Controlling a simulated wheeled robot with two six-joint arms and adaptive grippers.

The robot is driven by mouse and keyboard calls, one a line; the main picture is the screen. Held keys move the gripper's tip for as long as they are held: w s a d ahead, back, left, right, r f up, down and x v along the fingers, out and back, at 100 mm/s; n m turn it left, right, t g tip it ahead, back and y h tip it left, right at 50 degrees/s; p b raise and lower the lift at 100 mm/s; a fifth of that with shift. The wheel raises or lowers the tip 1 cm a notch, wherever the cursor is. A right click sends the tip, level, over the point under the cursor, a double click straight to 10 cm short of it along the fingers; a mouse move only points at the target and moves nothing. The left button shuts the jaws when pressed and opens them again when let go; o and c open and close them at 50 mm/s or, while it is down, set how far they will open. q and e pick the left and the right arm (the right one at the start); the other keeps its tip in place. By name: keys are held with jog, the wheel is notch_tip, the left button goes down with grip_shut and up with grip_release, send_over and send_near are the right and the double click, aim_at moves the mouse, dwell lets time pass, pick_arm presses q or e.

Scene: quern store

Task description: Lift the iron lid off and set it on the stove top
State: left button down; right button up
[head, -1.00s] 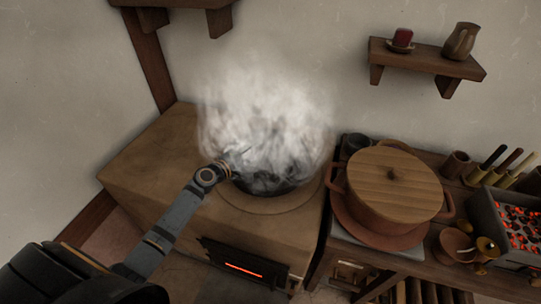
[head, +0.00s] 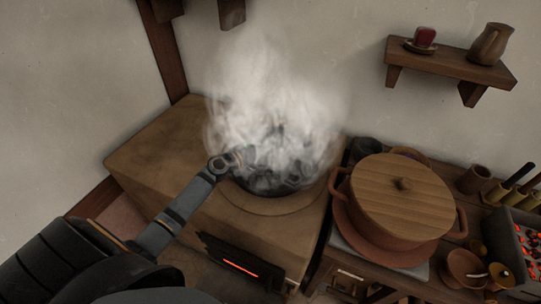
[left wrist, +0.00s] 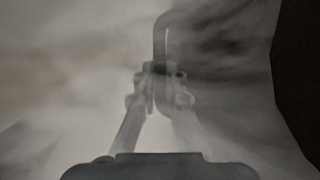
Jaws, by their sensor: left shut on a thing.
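The clay stove (head: 150,150) stands left of centre, with a round raised rim (head: 290,206) on its top. Thick pale steam covers most of the dark iron lid (head: 265,187) at that opening, so its edge and seating are unclear. My left gripper (head: 245,156) reaches into the steam from the left. In the left wrist view its fingers (left wrist: 157,75) are closed on an upright curved handle (left wrist: 161,35), blurred by steam. I cannot tell whether the lid is raised. My right gripper is not in view.
The stove's left top is bare. A glowing slot (head: 240,268) shows in its front. To the right, a table (head: 450,236) holds a wood-lidded clay pot (head: 402,200) close to the stove, and a box of embers (head: 515,235). A wall shelf (head: 450,62) hangs above.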

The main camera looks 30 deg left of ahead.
pick_arm(q)
jog(key=shift+d+r, duration=0.15)
jog(key=shift+d, duration=0.05)
jog(key=shift+w+d+r, duration=0.1)
jog(key=shift+d+r, duration=0.05)
jog(key=shift+r, duration=0.05)
jog(key=shift+w+d, duration=0.1)
jog(key=shift+w+a+r+p, duration=0.1)
jog(key=shift+a+r+p, duration=0.15)
jog(key=shift+r+p, duration=0.2)
notch_tip(320, 180, up, 2)
jog(key=shift+r+p, duration=0.1)
jog(key=shift+p, duration=0.45)
jog(key=s+d+r+p, duration=0.6)
jog(key=s+r+p, duration=0.4)
jog(key=s, duration=0.2)
jog(key=shift+s+d, duration=0.15)
jog(key=shift+s, duration=0.25)
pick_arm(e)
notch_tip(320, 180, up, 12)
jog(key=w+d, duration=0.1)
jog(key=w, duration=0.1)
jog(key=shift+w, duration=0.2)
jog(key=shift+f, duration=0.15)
